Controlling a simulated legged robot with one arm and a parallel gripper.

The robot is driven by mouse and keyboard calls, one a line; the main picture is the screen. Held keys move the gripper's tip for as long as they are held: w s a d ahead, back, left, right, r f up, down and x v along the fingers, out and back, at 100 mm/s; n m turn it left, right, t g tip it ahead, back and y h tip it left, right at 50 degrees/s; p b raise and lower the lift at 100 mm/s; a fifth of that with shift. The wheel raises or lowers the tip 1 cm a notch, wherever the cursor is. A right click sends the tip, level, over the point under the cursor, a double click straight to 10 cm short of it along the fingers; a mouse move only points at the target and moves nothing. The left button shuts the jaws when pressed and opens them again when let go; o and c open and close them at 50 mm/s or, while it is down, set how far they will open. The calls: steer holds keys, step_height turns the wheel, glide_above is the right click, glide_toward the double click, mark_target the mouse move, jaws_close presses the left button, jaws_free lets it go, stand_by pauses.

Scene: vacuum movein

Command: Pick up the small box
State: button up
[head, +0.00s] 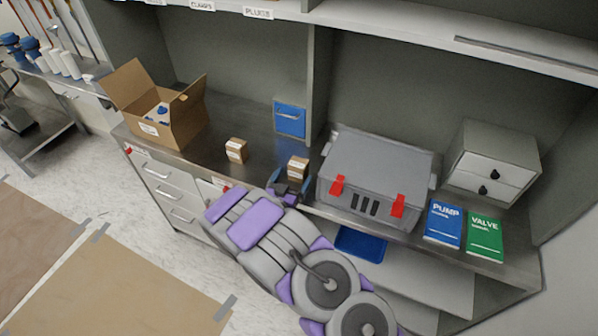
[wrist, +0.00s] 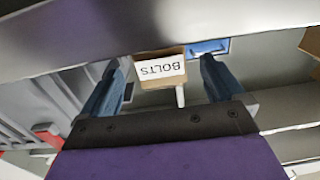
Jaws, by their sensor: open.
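A small brown cardboard box (head: 298,168) stands on the grey counter, left of the grey toolbox. In the wrist view a small box (wrist: 160,69) shows a white label reading BOLTS upside down. My gripper (head: 290,182) is at the counter's front edge, right in front of this box. In the wrist view my gripper (wrist: 160,80) has its two blue fingers apart, and the box shows between and beyond their tips. I cannot tell whether the fingers reach around its sides. A second small box (head: 236,150) stands farther left on the counter.
An open carton (head: 170,125) with items inside stands at the counter's left. The grey toolbox (head: 372,178) with red latches is close on the right of my gripper. Beyond it are a drawer unit (head: 490,165), a blue PUMP book (head: 444,223) and a green VALVE book (head: 485,236).

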mark_target(295, 174)
steer(key=shift+w+a, duration=0.1)
steer(key=shift+w, duration=0.15)
steer(key=b+x, duration=0.1)
steer(key=x, duration=0.3)
steer(key=shift+f+b, duration=0.2)
steer(key=shift+b, duration=0.15)
steer(key=shift+w+d, duration=0.3)
steer(key=shift+d, duration=0.15)
steer(key=shift+a, duration=0.5)
steer(key=shift+c, duration=1.3)
steer(key=c, duration=0.3)
steer(key=shift+d+r, duration=0.1)
steer(key=shift+d, duration=0.3)
steer(key=c, duration=0.5)
steer(key=shift+c, duration=0.5)
steer(key=shift+a, duration=0.2)
steer(key=shift+c, duration=0.2)
